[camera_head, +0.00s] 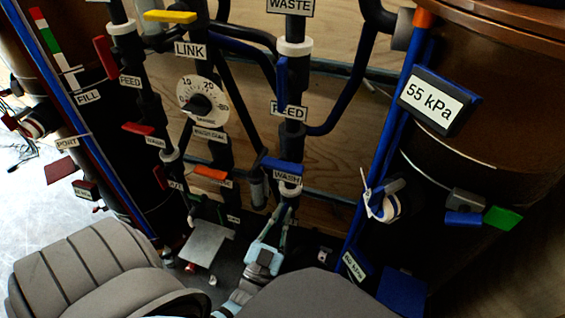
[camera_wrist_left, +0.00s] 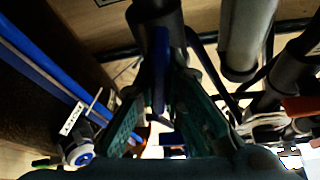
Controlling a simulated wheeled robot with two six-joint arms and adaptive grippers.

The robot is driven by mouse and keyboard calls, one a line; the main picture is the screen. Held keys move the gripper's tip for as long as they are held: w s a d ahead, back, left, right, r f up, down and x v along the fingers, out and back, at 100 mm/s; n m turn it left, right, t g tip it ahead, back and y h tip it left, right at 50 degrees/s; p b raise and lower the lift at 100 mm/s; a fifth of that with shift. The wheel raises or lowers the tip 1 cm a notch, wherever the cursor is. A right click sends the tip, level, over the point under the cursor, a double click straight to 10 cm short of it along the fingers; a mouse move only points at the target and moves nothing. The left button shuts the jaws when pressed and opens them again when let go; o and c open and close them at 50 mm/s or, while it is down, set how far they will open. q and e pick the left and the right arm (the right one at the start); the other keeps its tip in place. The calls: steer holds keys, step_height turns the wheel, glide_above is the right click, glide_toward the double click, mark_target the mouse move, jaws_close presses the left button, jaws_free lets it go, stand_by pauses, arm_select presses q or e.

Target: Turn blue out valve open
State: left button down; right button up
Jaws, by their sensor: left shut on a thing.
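My left gripper (camera_head: 285,212) reaches up from the bottom middle to the lower end of the blue line's dark pipe, below the blue handle (camera_head: 282,165) above the WASH label. In the left wrist view, its teal fingers (camera_wrist_left: 160,112) are on both sides of an upright blue valve handle (camera_wrist_left: 160,65) and shut on it. A dark pipe (camera_wrist_left: 155,18) is behind that handle. No OUT label is readable at the held handle, and its lower part is partly hidden by the fingers. My right gripper is not in view.
The gauge dial (camera_head: 202,100) and the orange handle (camera_head: 212,173) are left of the blue line. A grey plate (camera_head: 207,243) is low beside my gripper. The 55 kPa sign (camera_head: 437,101) and blue upright pipe (camera_head: 385,160) stand to the right. Pipes crowd the space.

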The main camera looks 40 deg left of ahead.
arm_select(q)
steer(key=shift+n+y, duration=0.6)
steer(key=shift+n, duration=0.4)
steer(key=shift+n+g+y, duration=0.3)
steer(key=shift+n, duration=0.5)
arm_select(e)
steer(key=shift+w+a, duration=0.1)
arm_select(q)
steer(key=shift+n, duration=0.3)
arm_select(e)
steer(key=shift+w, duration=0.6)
arm_select(q)
steer(key=c, duration=1.7)
jaws_free()
steer(key=shift+r+y, duration=0.1)
steer(key=shift+y, duration=0.2)
step_height(320, 180, up, 10)
steer(key=shift+f, duration=0.1)
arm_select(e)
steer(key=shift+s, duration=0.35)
